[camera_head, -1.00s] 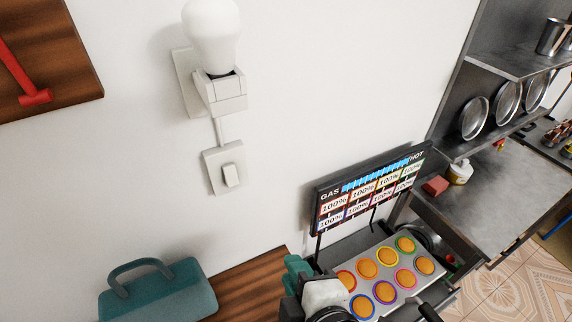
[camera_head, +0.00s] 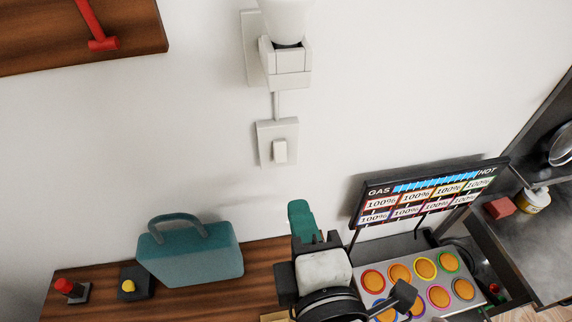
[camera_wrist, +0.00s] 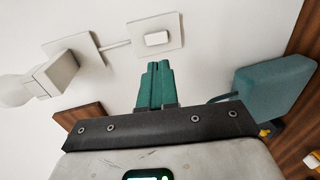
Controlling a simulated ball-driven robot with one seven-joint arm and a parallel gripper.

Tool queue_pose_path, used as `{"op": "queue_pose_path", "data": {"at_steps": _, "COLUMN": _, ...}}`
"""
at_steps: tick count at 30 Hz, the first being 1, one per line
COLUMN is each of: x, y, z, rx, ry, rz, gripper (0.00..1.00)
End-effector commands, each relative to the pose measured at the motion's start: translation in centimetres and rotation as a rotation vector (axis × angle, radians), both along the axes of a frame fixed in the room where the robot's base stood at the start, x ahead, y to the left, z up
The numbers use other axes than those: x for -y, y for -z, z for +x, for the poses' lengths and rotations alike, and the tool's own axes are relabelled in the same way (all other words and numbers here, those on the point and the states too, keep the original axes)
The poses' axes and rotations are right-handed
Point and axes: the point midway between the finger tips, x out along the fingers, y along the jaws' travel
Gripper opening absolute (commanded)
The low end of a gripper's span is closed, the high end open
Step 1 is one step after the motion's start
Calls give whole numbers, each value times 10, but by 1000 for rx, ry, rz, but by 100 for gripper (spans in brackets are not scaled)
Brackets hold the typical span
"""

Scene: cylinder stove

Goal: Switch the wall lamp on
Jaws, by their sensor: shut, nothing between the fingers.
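The wall lamp (camera_head: 286,62) is a white bulb in a square white holder on the wall, its top cut off in the head view. It also shows in the wrist view (camera_wrist: 50,76), where the bulb looks unlit. A cord runs from it down to a white plate with a rocker switch (camera_head: 280,151). The switch also shows in the wrist view (camera_wrist: 157,39). My gripper (camera_head: 299,208), with green fingers, is below the switch in the head view and apart from it. In the wrist view the fingers (camera_wrist: 157,66) are shut together, empty, pointing towards the switch plate.
A display panel (camera_head: 430,190) rises above several orange discs at right. The wall around the switch is bare.

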Motion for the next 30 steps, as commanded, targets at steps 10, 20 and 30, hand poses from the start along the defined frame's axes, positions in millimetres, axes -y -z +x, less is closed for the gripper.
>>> {"op": "queue_pose_path", "data": {"at_steps": 10, "x": -18, "y": 10, "z": 66, "rx": -1, "ry": 2, "rz": -2, "gripper": 0}}
{"op": "queue_pose_path", "data": {"at_steps": 20, "x": -29, "y": 19, "z": 101, "rx": -1, "ry": 1, "rz": 0, "gripper": 0}}
{"op": "queue_pose_path", "data": {"at_steps": 30, "x": -30, "y": 20, "z": 104, "rx": -1, "ry": 0, "rz": 1, "gripper": 0}}
